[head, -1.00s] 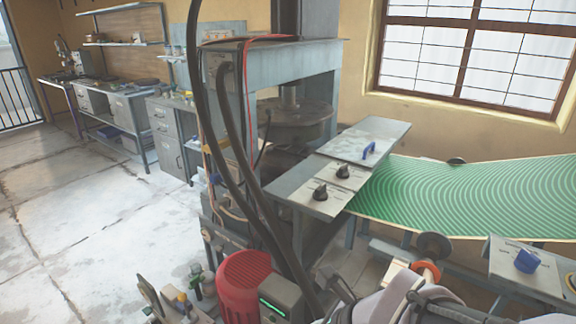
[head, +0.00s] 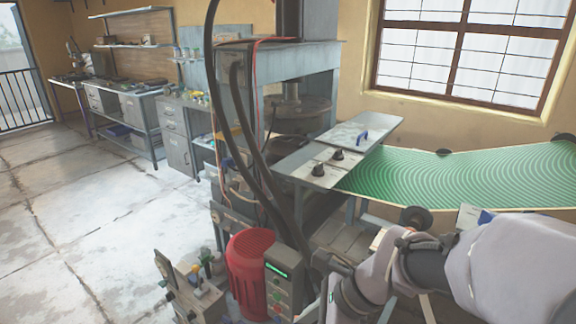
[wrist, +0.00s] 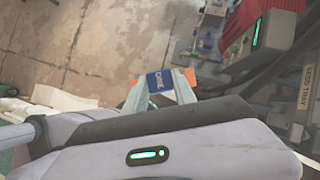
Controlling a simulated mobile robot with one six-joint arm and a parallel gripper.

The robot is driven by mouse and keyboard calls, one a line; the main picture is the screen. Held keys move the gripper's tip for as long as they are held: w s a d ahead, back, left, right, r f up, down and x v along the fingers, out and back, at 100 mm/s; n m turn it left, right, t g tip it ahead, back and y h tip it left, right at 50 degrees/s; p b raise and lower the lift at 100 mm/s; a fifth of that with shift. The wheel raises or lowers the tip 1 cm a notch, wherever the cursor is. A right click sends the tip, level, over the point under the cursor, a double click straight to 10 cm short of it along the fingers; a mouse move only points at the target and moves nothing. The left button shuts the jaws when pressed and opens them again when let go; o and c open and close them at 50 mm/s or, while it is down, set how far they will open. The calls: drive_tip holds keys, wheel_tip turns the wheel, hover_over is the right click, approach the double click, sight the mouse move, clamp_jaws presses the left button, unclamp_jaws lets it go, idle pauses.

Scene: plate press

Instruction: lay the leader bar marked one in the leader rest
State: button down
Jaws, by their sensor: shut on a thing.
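In the wrist view my gripper (wrist: 160,92) is shut on a small blue piece (wrist: 158,79) with white lettering, which I take as the leader bar marked one; the lettering is too small to read surely. Orange bits show on either side of it. The gripper is held over the floor, clear of any surface. In the head view my pale arm reaches in from the lower right, and the fingertips and the held bar are hard to make out there. I cannot pick out the leader rest in either view.
A large press (head: 290,110) stands at the middle. A grey table (head: 300,165) with black knobs and a blue-handled plate (head: 362,134) is before it, beside a green patterned sheet (head: 460,175). A red motor (head: 249,265) stands low. Floor at left (head: 100,235) is open.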

drive_tip(key=w+d+f+n+g+h, duration=0.6)
drive_tip(key=w+d+n+g, duration=0.3)
drive_tip(key=n, duration=1)
wheel_tip(320, 180, down, 6)
drive_tip(key=s+d+n+t, duration=0.1)
drive_tip(key=s+d, duration=0.1)
drive_tip(key=shift+s+f, duration=0.1)
drive_tip(key=shift+s, duration=0.05)
